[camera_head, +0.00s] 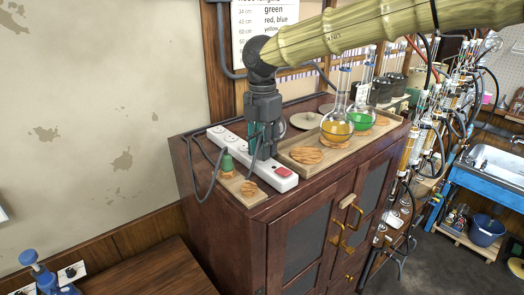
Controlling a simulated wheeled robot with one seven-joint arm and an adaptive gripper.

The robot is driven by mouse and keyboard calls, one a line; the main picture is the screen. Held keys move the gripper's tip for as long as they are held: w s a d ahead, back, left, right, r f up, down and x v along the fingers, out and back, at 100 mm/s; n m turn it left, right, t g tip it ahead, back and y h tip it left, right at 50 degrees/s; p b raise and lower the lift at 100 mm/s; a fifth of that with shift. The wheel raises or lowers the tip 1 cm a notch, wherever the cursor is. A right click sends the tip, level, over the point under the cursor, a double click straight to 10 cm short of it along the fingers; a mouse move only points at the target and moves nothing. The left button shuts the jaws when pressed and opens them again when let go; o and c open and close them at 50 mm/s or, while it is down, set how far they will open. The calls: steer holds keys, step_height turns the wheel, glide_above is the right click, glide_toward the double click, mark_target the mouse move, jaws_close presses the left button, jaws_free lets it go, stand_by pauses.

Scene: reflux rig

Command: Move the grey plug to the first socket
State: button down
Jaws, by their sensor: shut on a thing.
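A white power strip (277,182) lies on the left part of the brown cabinet top, with a red switch (283,171) at its near right end. Several sockets show at its far left end. My gripper (260,152) points down over the strip, between the visible sockets and the red switch. It is shut on what seems to be the grey plug, which is mostly hidden between the dark fingers. I cannot tell whether the plug sits in a socket or just above one. A grey cord (209,187) loops over the cabinet's left edge.
A small wooden board (239,189) with a green plug-like piece (227,163) lies left of the strip. Right of my gripper, a wooden tray (325,163) carries flasks with yellow liquid (337,130) and green liquid (361,121). A pale round disc (307,121) lies behind.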

steer(key=shift+f, duration=0.15)
steer(key=c, duration=1.1)
jaws_free()
steer(key=shift+o, duration=0.2)
